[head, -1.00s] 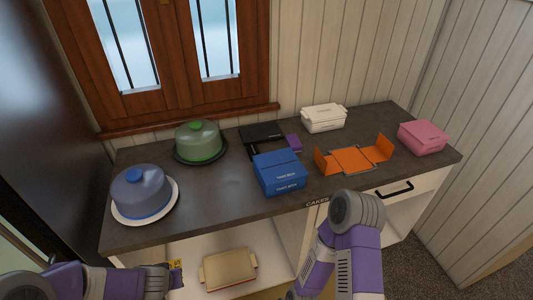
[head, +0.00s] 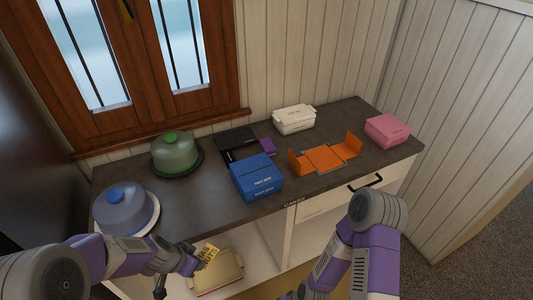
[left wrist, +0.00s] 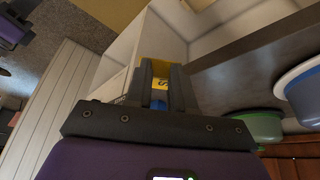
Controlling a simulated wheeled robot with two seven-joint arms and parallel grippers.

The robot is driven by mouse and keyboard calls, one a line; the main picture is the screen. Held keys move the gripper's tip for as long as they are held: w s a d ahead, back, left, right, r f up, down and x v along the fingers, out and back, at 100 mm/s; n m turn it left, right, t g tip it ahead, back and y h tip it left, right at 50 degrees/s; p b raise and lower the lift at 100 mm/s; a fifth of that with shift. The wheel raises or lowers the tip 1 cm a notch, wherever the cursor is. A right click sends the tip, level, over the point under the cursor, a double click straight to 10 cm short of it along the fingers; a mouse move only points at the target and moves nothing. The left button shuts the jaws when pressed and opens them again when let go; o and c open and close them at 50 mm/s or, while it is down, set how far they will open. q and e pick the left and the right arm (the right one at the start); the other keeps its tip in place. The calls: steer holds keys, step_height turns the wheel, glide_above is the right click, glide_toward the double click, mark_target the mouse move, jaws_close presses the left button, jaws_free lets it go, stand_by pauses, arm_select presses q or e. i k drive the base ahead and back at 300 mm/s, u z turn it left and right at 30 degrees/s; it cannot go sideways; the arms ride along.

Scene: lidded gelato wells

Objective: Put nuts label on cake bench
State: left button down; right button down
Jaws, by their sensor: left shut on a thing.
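The yellow nuts label (head: 208,253), a small card with dark lettering, is held in my left gripper (head: 196,259). The gripper is shut on it, in front of the bench and below its top's front edge. In the left wrist view the label (left wrist: 158,76) shows between the fingers (left wrist: 160,90); its lettering is only partly visible. The cake bench (head: 210,208) has a dark grey top and a CAKES sign (head: 294,204) on its front edge. My right forearm is at the lower right; its gripper is out of frame.
On the bench are a blue cake dome (head: 122,210), a green dome (head: 175,154), a blue box (head: 257,178), an open black box (head: 236,138), a purple item (head: 268,146), an open orange box (head: 324,157), a white box (head: 294,119) and a pink box (head: 387,130). A cream container (head: 218,278) sits below.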

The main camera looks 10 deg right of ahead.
mark_target(218, 204)
steer(key=i, duration=0.95)
